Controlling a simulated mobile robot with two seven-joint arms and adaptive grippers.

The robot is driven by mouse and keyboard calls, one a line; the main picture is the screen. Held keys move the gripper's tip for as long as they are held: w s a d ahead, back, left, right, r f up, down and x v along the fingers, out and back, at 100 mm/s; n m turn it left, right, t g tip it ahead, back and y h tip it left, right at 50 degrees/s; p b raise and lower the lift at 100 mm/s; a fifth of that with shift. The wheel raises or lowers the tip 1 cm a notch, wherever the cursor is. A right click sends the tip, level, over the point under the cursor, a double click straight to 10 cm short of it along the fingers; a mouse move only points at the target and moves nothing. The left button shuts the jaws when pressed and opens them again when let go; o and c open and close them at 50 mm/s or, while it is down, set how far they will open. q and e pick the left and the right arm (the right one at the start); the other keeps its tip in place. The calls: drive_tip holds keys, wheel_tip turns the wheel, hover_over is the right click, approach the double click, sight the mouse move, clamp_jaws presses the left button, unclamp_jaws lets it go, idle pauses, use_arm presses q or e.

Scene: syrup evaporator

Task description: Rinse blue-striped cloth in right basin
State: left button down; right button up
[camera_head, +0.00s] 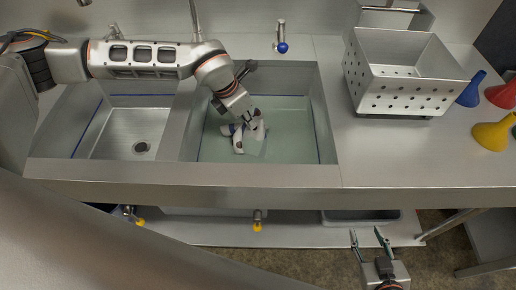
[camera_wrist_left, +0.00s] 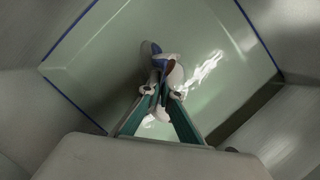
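The blue-striped cloth (camera_head: 239,138) is a small white bundle with a blue stripe, low in the water of the right basin (camera_head: 323,130). My left gripper (camera_head: 252,128) reaches down into this basin and is shut on the cloth. In the left wrist view the cloth (camera_wrist_left: 162,68) is pinched between the fingertips (camera_wrist_left: 162,92), with its blue part beyond them. How deep it sits in the water I cannot tell. My right gripper (camera_head: 370,240) is open and empty, low in front of the counter at the lower right.
The left basin (camera_head: 128,128) is empty, with a drain (camera_head: 141,147). A blue-handled tap (camera_head: 281,40) stands behind the right basin. A perforated metal bin (camera_head: 408,75) sits on the counter at the right, beside blue (camera_head: 471,91), red (camera_head: 503,94) and yellow (camera_head: 492,134) funnels. The counter before the bin is clear.

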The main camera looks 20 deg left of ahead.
use_arm(q)
drive_tip(key=s+a+p, duration=0.1)
drive_tip(key=a, duration=0.4)
drive_tip(key=w+d+b, duration=0.1)
drive_tip(key=w+d, duration=0.3)
drive_tip(key=d, duration=1)
drive_tip(key=s+a+p, duration=0.4)
drive_tip(key=a, duration=0.9)
drive_tip(key=shift+s+a, duration=0.2)
drive_tip(key=shift+a, duration=0.1)
use_arm(e)
wheel_tip(320, 180, up, 6)
drive_tip(key=w, duration=0.1)
drive_tip(key=shift+w+t, duration=0.25)
drive_tip(key=shift+t, duration=0.05)
